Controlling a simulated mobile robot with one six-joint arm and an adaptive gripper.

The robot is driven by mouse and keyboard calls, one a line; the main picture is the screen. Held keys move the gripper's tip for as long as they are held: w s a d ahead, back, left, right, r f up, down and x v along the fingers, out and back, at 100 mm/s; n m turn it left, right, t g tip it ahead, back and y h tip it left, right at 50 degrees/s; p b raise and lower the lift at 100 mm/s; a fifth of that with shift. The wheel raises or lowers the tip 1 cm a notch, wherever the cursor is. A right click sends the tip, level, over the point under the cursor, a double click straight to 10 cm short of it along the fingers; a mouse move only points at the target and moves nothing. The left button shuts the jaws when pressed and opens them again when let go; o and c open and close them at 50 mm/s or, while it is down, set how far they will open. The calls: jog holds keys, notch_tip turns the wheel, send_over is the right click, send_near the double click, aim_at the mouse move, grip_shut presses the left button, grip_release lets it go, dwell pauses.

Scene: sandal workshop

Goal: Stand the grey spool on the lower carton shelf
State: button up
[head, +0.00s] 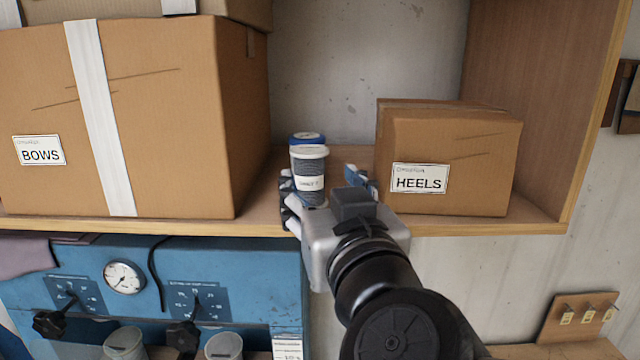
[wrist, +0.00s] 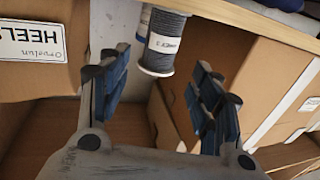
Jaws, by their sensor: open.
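The grey spool (head: 312,168) is upright on the shelf board between the two lettered cartons. It has a pale top flange and a white label. My gripper (head: 322,184) reaches in from the front with its blue-padded fingers spread on either side of the spool, apart from it. The wrist view shows the grey spool (wrist: 163,50) upside down, in the gap between the open fingers (wrist: 160,68). My gripper partly hides the spool's foot in the head view.
A blue-topped spool (head: 306,137) stands close behind the grey one. The BOWS carton (head: 160,120) is at left and the HEELS carton (head: 450,155) close at right. The shelf's front edge (head: 500,229) runs below; a blue machine (head: 250,270) stands underneath.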

jog(key=shift+s+d, duration=0.15)
jog(key=shift+s, duration=0.6)
jog(key=shift+s+d, duration=0.15)
jog(key=shift+s, duration=0.6)
jog(key=s+f+n+g+y, duration=0.1)
jog(key=s+f+g, duration=0.15)
jog(key=f, duration=0.45)
jog(key=s+f+n+g+y, duration=0.1)
jog(key=f+g, duration=0.3)
jog(key=f, duration=0.2)
jog(key=s+d+f+m+g+h, duration=0.4)
jog(key=s+d+f+g+h, duration=0.1)
jog(key=s+d+f, duration=0.6)
notch_tip(320, 180, down, 2)
jog(key=shift+s+d+f+g, duration=0.1)
jog(key=shift+s+d+g, duration=0.05)
jog(key=shift+d+g, duration=0.5)
notch_tip(320, 180, down, 33)
jog(key=b, duration=3.3)
jog(key=shift+a, duration=0.1)
